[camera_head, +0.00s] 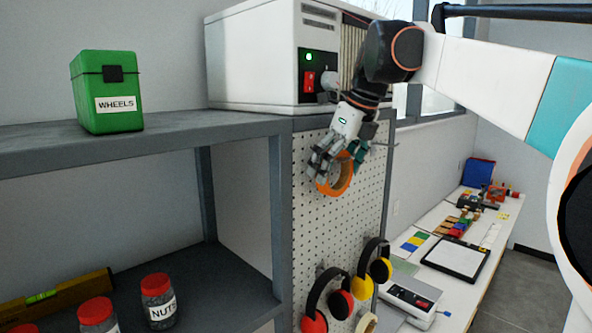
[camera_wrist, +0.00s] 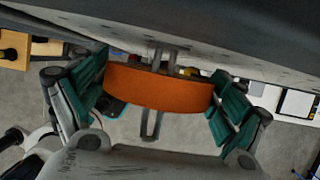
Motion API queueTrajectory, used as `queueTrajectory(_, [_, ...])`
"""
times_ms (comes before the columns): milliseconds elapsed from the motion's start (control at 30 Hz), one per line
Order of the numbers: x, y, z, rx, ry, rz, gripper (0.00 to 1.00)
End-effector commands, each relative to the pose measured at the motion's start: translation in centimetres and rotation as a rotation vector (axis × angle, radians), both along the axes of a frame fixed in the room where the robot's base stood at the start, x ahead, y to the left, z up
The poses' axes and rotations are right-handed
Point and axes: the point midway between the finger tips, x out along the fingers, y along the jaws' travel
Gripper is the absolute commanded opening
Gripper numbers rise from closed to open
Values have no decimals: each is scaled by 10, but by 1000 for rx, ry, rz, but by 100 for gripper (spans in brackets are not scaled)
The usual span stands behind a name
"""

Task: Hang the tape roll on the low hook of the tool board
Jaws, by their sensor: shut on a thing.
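My gripper (camera_head: 335,165) is shut on an orange tape roll (camera_head: 347,182) close to the front of the perforated tool board (camera_head: 310,235), in its upper part. In the wrist view the tape roll (camera_wrist: 158,91) sits between the teal finger pads, its outer band facing the camera. A grey two-pronged hook (camera_wrist: 151,126) shows on both sides of the band, from the board side to the near side. The band hides its middle, so I cannot tell whether it runs through the roll's hole or passes beneath it.
Red earmuffs (camera_head: 314,322) and yellow earmuffs (camera_head: 380,268) hang lower on the board, with a pale ring (camera_head: 367,323) beside them. A white machine (camera_head: 255,60) stands above the board. Shelves with a green WHEELS box (camera_head: 107,92) are left; a cluttered bench (camera_head: 405,265) is right.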

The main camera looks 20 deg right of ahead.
Motion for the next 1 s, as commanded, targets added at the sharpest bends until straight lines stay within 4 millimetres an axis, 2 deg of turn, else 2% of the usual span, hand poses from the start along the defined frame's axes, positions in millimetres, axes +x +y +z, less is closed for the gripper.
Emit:
queueTrajectory(333, [1,0,-3,0,-1,-1,64])
queueTrajectory(367, [1,0,-3,0,-1,-1,94])
queueTrajectory(400, [1,0,-3,0,-1,-1,100])
queueTrajectory(967, [1,0,-6,0,-1,-1,100])
queueTrajectory(1000, [-2,-1,1,0,-1,-2,100])
